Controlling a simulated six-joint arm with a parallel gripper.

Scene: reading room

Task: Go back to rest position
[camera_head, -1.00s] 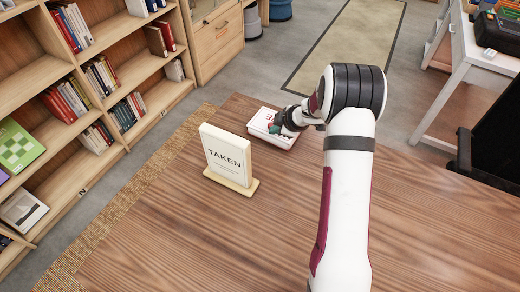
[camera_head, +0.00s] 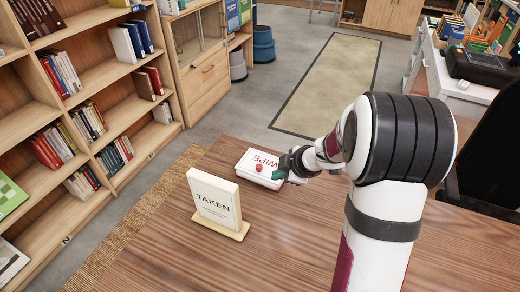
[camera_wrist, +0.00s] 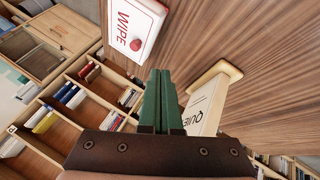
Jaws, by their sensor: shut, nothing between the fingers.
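My gripper (camera_head: 277,174) is over the wooden table (camera_head: 290,250), at the right edge of a white box marked WIPE (camera_head: 246,175) in the head view. In the wrist view, its two green fingers (camera_wrist: 163,75) are closed together with nothing between them. The WIPE box, with a red knob (camera_wrist: 135,44) on top, lies just beyond the fingertips there. I cannot tell from the head view how high the gripper is above the table.
A white sign on a wooden foot stands upright on the table; the head view shows its TAKEN face (camera_head: 214,199), the wrist view its QUIET side (camera_wrist: 204,108). Bookshelves (camera_head: 120,105) line the left. A desk with a dark case (camera_head: 482,66) and a dark chair (camera_head: 490,150) are at right.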

